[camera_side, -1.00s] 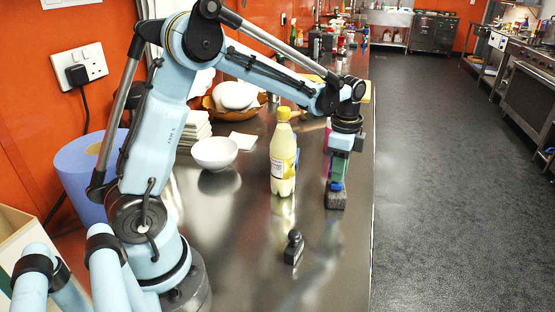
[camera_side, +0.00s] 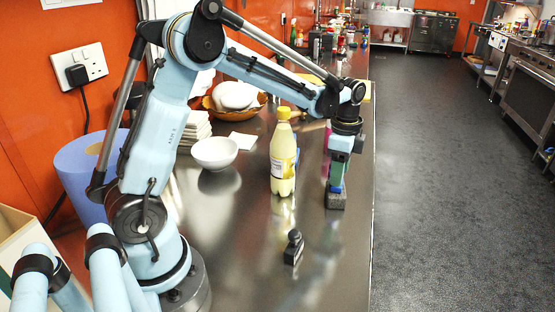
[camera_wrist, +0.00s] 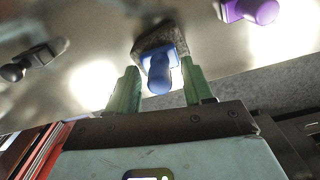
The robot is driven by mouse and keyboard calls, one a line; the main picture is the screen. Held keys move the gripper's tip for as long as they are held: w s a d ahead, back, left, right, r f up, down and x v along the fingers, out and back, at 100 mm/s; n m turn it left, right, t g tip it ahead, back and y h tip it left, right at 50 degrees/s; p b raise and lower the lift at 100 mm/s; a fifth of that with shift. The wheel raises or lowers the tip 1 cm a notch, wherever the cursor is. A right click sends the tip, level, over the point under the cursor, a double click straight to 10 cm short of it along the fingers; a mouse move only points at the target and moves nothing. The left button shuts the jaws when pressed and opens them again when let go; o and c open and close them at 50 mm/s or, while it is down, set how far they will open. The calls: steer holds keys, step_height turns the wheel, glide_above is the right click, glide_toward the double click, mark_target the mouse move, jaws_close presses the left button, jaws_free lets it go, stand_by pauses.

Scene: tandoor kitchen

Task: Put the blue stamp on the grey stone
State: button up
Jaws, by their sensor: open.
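The blue stamp (camera_wrist: 160,74) stands on the grey stone (camera_wrist: 152,37) in the wrist view. Both also show in the side view, the blue stamp (camera_side: 337,189) low at the fingertips and the grey stone (camera_side: 336,202) under it on the counter. My gripper (camera_wrist: 160,80) is open, with one green finger on each side of the stamp and a gap showing beside it. In the side view my gripper (camera_side: 338,181) points straight down over the stone. The fingers hide part of the stamp there.
A black stamp (camera_side: 293,248) stands nearer on the steel counter (camera_side: 240,270). A purple stamp (camera_wrist: 252,10) is at the top right of the wrist view. A yellow bottle (camera_side: 283,160) and a white bowl (camera_side: 214,153) stand left of my gripper. The counter's right edge is close.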

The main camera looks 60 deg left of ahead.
step_height(320, 180, up, 11)
steer(key=s+d+f+n+t, duration=0.2)
steer(key=s+n+t, duration=0.1)
steer(key=s+n, duration=0.2)
steer(key=s+d+f+n+t, duration=0.2)
steer(key=s+d+n+t, duration=0.1)
steer(key=s, duration=0.7)
steer(key=n+t, duration=0.1)
steer(key=n, duration=0.1)
steer(key=shift+d+n, duration=0.35)
steer(key=shift+n, duration=0.05)
